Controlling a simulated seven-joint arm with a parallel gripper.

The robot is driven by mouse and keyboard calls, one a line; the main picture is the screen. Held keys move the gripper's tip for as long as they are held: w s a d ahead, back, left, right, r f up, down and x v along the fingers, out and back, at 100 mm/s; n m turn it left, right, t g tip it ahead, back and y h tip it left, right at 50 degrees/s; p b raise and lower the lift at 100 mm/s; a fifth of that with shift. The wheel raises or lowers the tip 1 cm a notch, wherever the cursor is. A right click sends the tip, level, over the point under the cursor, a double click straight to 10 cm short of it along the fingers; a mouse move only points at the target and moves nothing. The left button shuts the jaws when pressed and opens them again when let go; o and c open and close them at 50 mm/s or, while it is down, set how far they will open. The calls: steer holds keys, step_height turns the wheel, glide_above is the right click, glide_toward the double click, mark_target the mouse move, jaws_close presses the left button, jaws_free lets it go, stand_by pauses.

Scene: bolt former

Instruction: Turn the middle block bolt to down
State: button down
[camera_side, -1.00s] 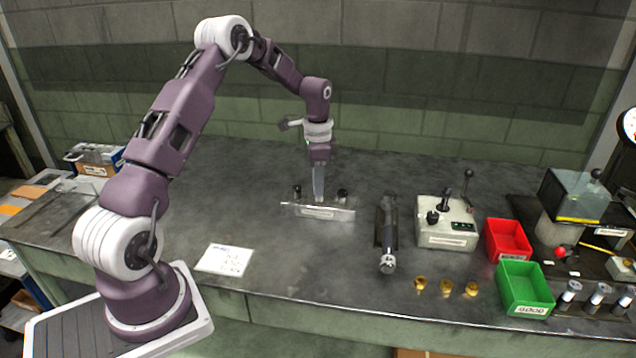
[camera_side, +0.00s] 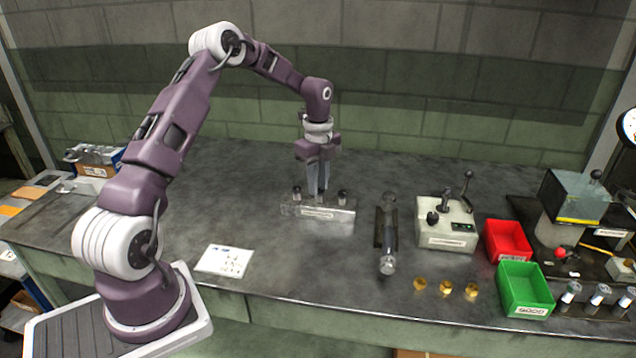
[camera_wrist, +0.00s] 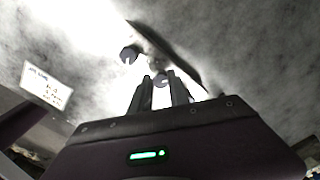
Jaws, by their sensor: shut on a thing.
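The block (camera_side: 318,212) is a pale bar with a label on its front, standing on the bench below my gripper. A dark bolt (camera_side: 297,192) shows at its left end and another bolt (camera_side: 342,196) at its right. My gripper (camera_side: 317,194) points straight down at the middle of the block, shut on the middle bolt. In the side view the fingers hide that bolt. In the wrist view the middle bolt's round end (camera_wrist: 160,79) shows between the fingertips, and an end bolt (camera_wrist: 129,54) stands clear. Which way the middle bolt points is hard to tell.
A dark cylinder device (camera_side: 387,235) and a lever box (camera_side: 446,225) stand to the right. Beyond are a red bin (camera_side: 507,240), a green bin (camera_side: 526,289) and several brass pieces (camera_side: 446,288). A note card (camera_side: 224,261) lies at the front.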

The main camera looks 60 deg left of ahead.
mark_target(321, 189)
steer(key=m, duration=0.4)
steer(key=shift+w+r+m, duration=0.1)
steer(key=shift+w+m, duration=0.1)
steer(key=shift+m, duration=0.1)
steer(key=m, duration=0.4)
steer(key=shift+m, duration=0.3)
steer(key=m, duration=0.4)
steer(key=shift+w+m, duration=0.1)
steer(key=shift+m, duration=0.2)
steer(key=shift+d+m, duration=0.1)
steer(key=shift+m, duration=2.2)
steer(key=c, duration=1.2)
jaws_free()
steer(key=shift+c, duration=0.2)
step_height(321, 189, up, 7)
steer(key=shift+r, duration=0.1)
